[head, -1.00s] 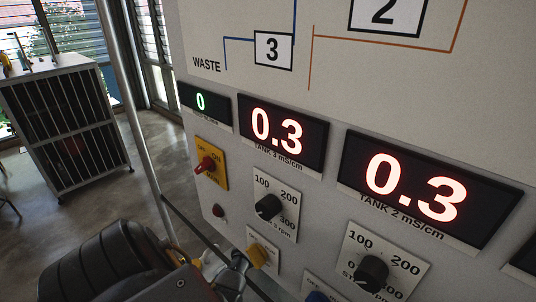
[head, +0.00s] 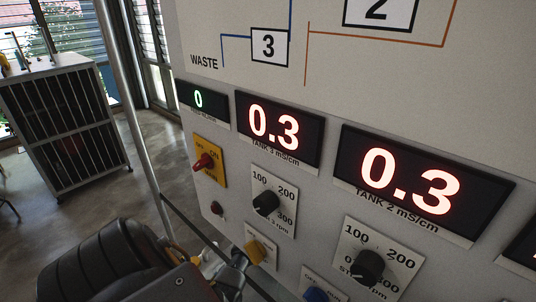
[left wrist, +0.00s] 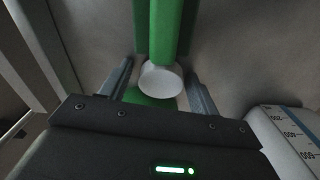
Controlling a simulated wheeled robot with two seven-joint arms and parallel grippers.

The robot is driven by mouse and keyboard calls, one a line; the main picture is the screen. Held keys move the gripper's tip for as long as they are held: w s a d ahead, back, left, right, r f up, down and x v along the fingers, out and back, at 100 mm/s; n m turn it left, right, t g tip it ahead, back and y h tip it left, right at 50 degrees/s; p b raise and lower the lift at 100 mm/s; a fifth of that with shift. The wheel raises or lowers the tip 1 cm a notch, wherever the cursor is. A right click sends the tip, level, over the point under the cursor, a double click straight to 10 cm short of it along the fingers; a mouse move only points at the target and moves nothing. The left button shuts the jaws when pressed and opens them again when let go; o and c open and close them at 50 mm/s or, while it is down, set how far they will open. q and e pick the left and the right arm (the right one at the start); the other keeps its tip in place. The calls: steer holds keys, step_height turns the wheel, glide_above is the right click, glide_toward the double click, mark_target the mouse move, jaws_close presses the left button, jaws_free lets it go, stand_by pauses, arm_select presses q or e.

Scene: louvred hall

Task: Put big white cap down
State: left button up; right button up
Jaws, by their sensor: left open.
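A round white cap (left wrist: 160,79) shows in the left wrist view, between the two fingers of my left gripper (left wrist: 160,68). The fingers are open, with a visible gap on each side of the cap. A bright green upright bar (left wrist: 166,30) meets the cap's upper edge, and a green rounded part (left wrist: 150,98) shows just below it. I cannot tell whether the cap is attached to either or rests on something. In the head view my left arm comes in at the bottom left, and the cap is not seen there. My right gripper is in neither view.
A control panel with knobs (head: 367,266), a red switch (head: 203,161) and lit displays (head: 272,130) fills the right of the head view. A metal post (head: 140,120) stands left of it, with a slatted cabinet (head: 65,125) beyond. A graduated container (left wrist: 290,140) is at lower right in the wrist view.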

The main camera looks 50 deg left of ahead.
arm_select(q)
steer(key=shift+s+d+f, duration=0.25)
steer(key=shift+s+f, duration=0.15)
steer(key=shift+s, duration=0.15)
steer(key=r, duration=0.5)
steer(key=r+b, duration=0.1)
steer(key=r, duration=0.1)
steer(key=shift+w+a+r, duration=0.15)
steer(key=shift+w+r, duration=0.1)
steer(key=shift+r, duration=0.1)
steer(key=shift+a+r, duration=0.15)
steer(key=shift+r, duration=0.3)
